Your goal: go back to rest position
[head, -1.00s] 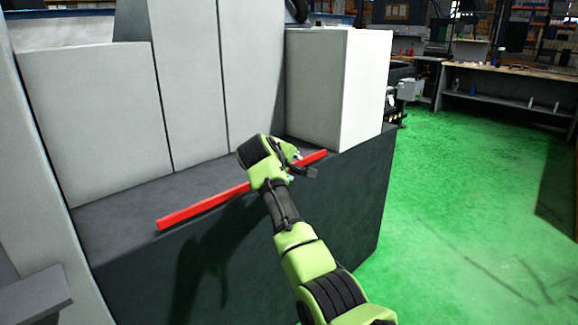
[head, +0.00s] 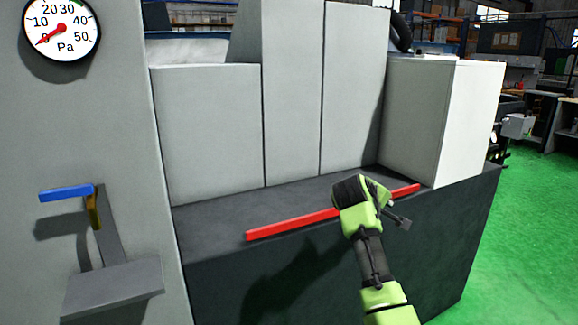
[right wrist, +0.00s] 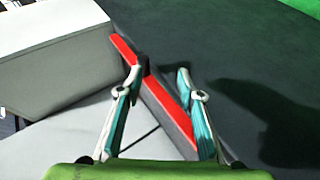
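A long red bar (head: 290,225) lies along the front of the machine's dark ledge. My right gripper (head: 400,212) is in front of the bar's right part in the head view and hides a piece of it. In the right wrist view my right gripper (right wrist: 160,72) has its two fingers spread apart and nothing clamped between them. The red bar (right wrist: 150,88) runs diagonally behind the fingers there; the gap between fingers and bar cannot be judged. My left gripper is not in view.
The grey machine has tall panels (head: 205,130) and a white box-shaped housing (head: 470,120) above the dark ledge (head: 205,225). At left are a pressure gauge (head: 62,28), a blue-handled lever (head: 66,193) and a grey shelf (head: 115,288). Green floor (head: 525,250) at right is clear.

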